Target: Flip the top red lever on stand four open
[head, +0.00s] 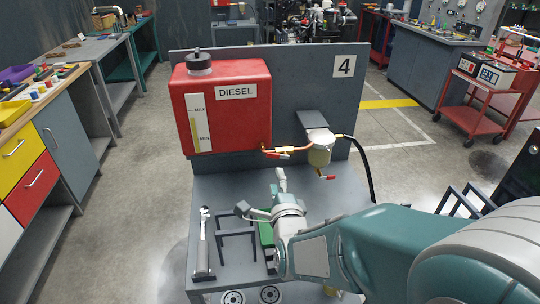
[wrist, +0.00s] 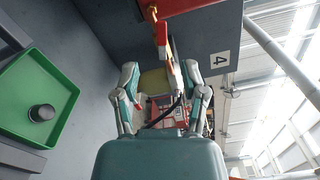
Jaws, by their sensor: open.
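Stand four (head: 300,75) is a grey panel with a "4" plate, also in the wrist view (wrist: 220,58). The top red lever (head: 282,156) lies along the copper fuel line between the red diesel tank (head: 230,120) and the filter (head: 319,150). In the wrist view a red lever (wrist: 161,35) shows on the line, beyond the fingers. A second red lever (head: 326,177) sits below the filter bowl. My gripper (head: 262,195) is open and empty, below and in front of the lever, not touching it. In the wrist view my gripper (wrist: 162,78) has its fingers spread, with the yellowish bowl behind.
A green tray (head: 266,235) lies on the stand's shelf, partly behind my arm; the wrist view shows a dark round part (wrist: 41,113) in it. A ratchet (head: 203,240) stands at left. A black hose (head: 367,170) curves down right of the filter.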

